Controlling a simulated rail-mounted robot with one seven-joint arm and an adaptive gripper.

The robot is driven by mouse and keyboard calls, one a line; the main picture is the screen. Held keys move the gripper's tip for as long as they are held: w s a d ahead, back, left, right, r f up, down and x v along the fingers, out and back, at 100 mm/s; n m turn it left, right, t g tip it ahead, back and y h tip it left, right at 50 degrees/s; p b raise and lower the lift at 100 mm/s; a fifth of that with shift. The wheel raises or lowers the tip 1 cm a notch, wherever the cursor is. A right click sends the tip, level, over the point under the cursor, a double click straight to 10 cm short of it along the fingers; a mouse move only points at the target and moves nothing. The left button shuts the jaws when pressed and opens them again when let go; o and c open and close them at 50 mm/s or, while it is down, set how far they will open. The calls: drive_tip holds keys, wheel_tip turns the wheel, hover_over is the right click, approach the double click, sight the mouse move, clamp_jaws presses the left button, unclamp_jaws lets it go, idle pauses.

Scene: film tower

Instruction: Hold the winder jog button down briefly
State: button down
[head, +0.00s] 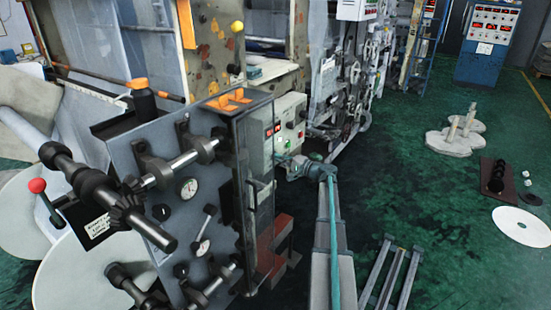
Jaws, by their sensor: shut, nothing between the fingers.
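I cannot tell which one is the jog button; the labels are too small to read. My gripper (281,159) is shut and empty at the lower part of this panel, just below the green button. It reaches in from the right. I cannot tell whether its fingertips touch the panel or a button, and they may hide part of the lower panel.
The winder (165,185) with shafts, gauges and a red-knobbed lever (37,186) fills the left. Red steps (280,235) are below the box. A grey rail frame (391,278) lies front right.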

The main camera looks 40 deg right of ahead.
idle(0.4)
drive_tip(key=b+v, duration=0.2)
drive_tip(key=v, duration=0.6)
idle(0.5)
idle(0.4)
